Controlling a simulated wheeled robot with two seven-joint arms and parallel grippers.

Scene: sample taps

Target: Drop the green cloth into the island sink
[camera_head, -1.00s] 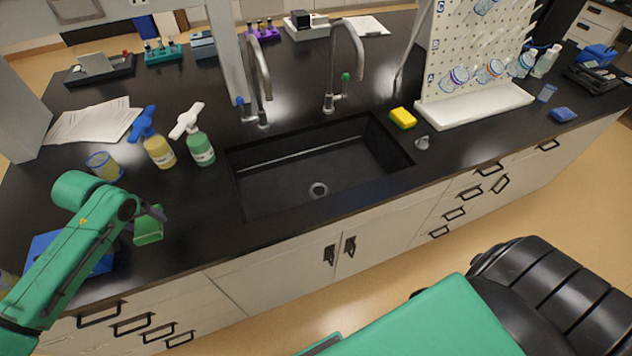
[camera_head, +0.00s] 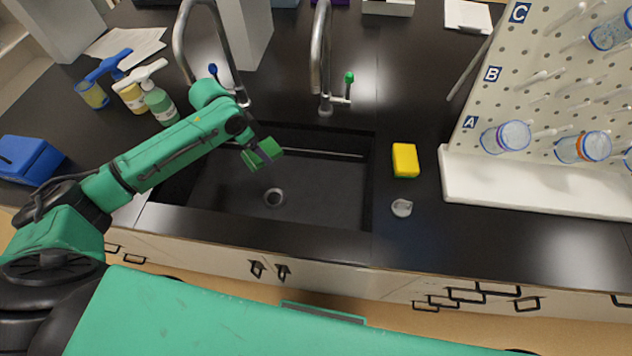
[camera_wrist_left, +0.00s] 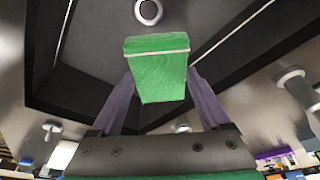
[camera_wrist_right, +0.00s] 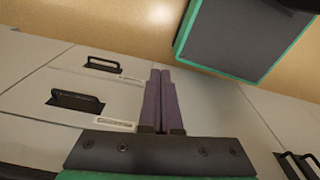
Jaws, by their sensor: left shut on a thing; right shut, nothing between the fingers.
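The green cloth (camera_head: 263,153) is a small folded green block. My left gripper (camera_head: 258,150) is shut on it and holds it over the black island sink (camera_head: 320,190), above the basin's left half. In the left wrist view the cloth (camera_wrist_left: 158,72) sits between the two purple fingers, with the sink (camera_wrist_left: 75,90) and its drain (camera_wrist_left: 148,11) beyond it. How high the cloth is above the basin floor is hard to tell. My right gripper (camera_wrist_right: 160,100) is shut and empty in the right wrist view, in front of pale cabinet drawers. It is not seen in the head view.
Two tall taps (camera_head: 322,60) stand behind the sink, one partly behind my left arm. A yellow sponge (camera_head: 405,160) and a small grey stopper (camera_head: 402,208) lie right of it. A pegboard rack (camera_head: 550,90) stands further right. Bottles (camera_head: 158,103) stand left.

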